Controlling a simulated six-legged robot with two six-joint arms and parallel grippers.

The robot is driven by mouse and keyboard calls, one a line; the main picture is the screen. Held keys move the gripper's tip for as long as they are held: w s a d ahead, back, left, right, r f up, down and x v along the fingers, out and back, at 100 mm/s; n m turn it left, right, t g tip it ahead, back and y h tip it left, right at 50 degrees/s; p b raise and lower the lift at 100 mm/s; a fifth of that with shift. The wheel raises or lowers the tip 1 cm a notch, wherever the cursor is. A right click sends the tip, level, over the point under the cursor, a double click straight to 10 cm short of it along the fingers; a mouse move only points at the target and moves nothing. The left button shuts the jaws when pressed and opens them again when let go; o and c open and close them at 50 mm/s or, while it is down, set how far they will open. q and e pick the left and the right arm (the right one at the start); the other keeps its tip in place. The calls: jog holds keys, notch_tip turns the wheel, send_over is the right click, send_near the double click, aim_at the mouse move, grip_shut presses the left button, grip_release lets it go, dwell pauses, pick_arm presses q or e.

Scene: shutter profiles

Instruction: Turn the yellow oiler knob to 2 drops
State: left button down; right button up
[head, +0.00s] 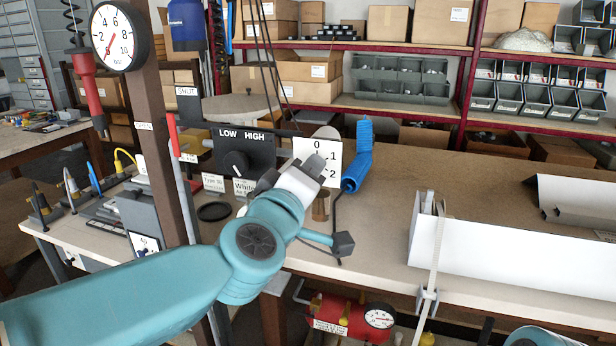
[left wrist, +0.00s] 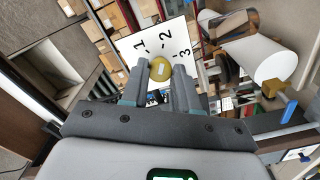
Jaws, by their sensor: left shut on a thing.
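The yellow oiler knob (left wrist: 160,69) shows in the left wrist view, between the two fingertips of my left gripper (left wrist: 161,82), which is shut on it. A small pale mark is on the knob's face; I cannot tell for sure which number it faces. Behind it is a white dial plate (left wrist: 142,40) with 1, 2 and 3 visible. In the head view the dial plate (head: 327,150) shows 0, 1 and 2, and my left gripper (head: 312,168) reaches in front of it and hides the knob. My right gripper is not in view.
A LOW/HIGH selector (head: 243,152) stands left of the dial plate. A blue coiled hose (head: 358,155) hangs just right of it. A long white profile (head: 510,255) lies at the bench's right front. Open bench top (head: 450,165) lies behind it.

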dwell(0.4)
pick_arm(q)
jog(key=c, duration=0.9)
grip_release()
jog(key=shift+o, duration=0.2)
jog(key=v, duration=1.6)
jog(key=shift+p, duration=0.4)
jog(key=shift+s, duration=0.15)
